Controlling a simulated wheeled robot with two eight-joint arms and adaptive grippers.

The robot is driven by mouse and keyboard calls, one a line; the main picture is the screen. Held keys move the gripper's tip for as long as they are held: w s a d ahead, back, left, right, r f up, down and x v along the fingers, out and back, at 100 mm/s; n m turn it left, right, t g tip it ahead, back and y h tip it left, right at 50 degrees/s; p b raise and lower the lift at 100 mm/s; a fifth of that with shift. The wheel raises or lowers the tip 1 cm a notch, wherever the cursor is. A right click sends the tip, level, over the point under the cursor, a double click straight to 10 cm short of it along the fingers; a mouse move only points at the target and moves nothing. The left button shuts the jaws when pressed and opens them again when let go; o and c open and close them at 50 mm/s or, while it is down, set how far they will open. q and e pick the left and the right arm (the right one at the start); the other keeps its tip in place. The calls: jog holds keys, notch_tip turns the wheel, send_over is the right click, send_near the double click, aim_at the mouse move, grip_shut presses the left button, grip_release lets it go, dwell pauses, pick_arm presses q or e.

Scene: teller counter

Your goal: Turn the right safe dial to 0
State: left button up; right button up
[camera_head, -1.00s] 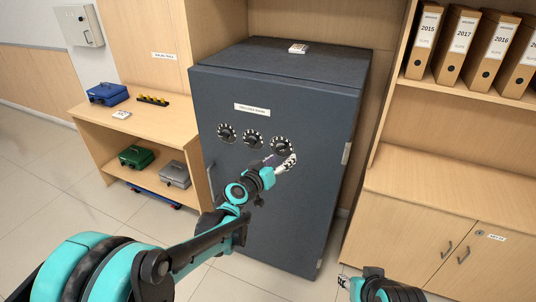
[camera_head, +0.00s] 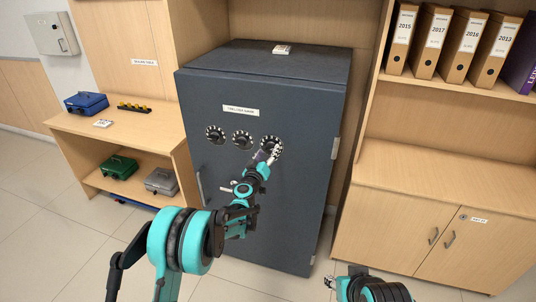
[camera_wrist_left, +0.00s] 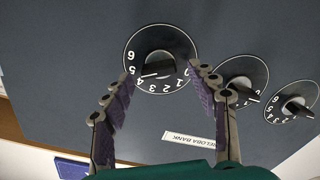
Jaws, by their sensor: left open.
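The dark grey safe (camera_head: 235,190) has a row of three black dials with white numbers. The right dial (camera_head: 267,141) is partly covered by my left gripper (camera_head: 274,152), which is in front of it. In the left wrist view the picture is turned over, and this dial (camera_wrist_left: 160,48) lies at the left of the row. Its pointer faces the lower left, seemingly near 4; 0 is at the lower right. My left gripper (camera_wrist_left: 162,76) is open, its fingertips on either side of the knob; contact is unclear. My right gripper (camera_head: 329,282) is low, its jaws too small to judge.
The middle dial (camera_head: 242,140) and left dial (camera_head: 215,134) sit close beside the right one. A white label (camera_head: 240,111) is above them. A low shelf with cash boxes stands left, and a wooden cabinet (camera_head: 390,220) with binders above stands right.

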pick_arm(q)
jog(key=shift+w+d, duration=0.15)
jog(key=shift+w, duration=0.3)
jog(key=c, duration=1.2)
jog(key=shift+o, duration=0.2)
